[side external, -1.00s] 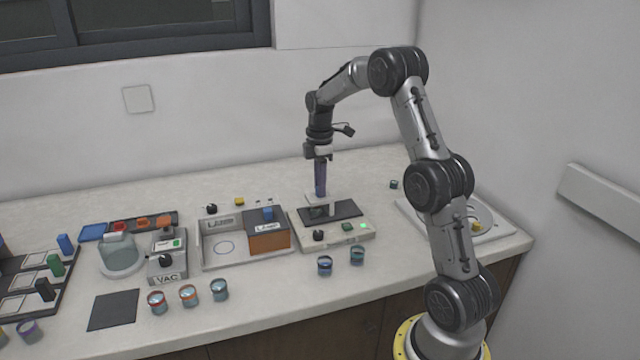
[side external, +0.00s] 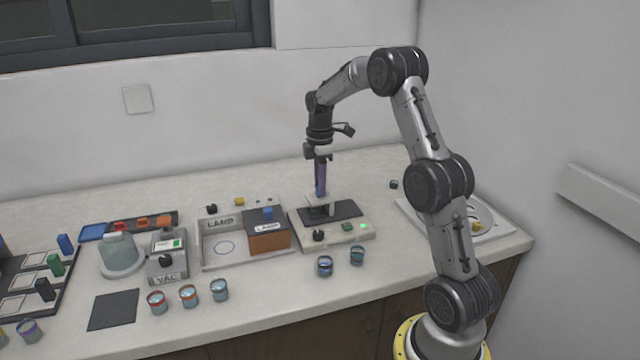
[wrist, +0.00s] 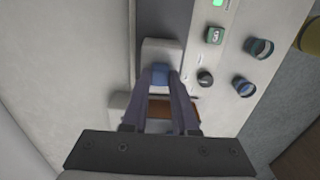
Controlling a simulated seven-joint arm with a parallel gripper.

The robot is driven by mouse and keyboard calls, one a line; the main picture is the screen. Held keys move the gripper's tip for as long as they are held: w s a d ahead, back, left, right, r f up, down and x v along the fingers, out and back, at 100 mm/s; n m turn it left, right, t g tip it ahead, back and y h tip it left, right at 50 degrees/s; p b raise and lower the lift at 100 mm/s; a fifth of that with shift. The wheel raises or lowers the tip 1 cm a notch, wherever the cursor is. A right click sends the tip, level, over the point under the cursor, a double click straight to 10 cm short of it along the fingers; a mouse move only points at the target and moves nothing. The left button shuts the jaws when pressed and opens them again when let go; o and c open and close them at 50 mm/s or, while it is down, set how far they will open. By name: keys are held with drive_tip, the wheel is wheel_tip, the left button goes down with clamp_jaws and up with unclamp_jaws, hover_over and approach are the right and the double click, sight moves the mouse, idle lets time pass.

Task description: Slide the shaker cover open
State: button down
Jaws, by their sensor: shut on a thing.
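The shaker (side external: 340,236) is a pale flat unit with a dark top plate, right of centre in the side view. Its small pale cover (wrist: 160,50) lies over part of the dark plate and carries a blue handle (wrist: 161,71). My gripper (side external: 320,193) points straight down over the shaker. In the wrist view my gripper (wrist: 161,77) is shut on the blue handle, with a finger on each side. The fingers hide part of the handle and cover.
The orange-brown box (side external: 268,241) in the lamp tray stands close left of the shaker. Two small jars (side external: 325,266) (side external: 357,256) stand in front. A black knob (side external: 319,236), a green button (side external: 346,227) and a lit green light are on the shaker's front.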

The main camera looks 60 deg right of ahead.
idle(0.4)
drive_tip(key=s+d, duration=0.5)
drive_tip(key=d, duration=0.1)
drive_tip(key=shift+s+r, duration=0.1)
drive_tip(key=shift+s, duration=0.3)
drive_tip(key=c, duration=0.7)
unclamp_jaws()
wheel_tip(320, 180, up, 14)
drive_tip(key=shift+f, duration=0.1)
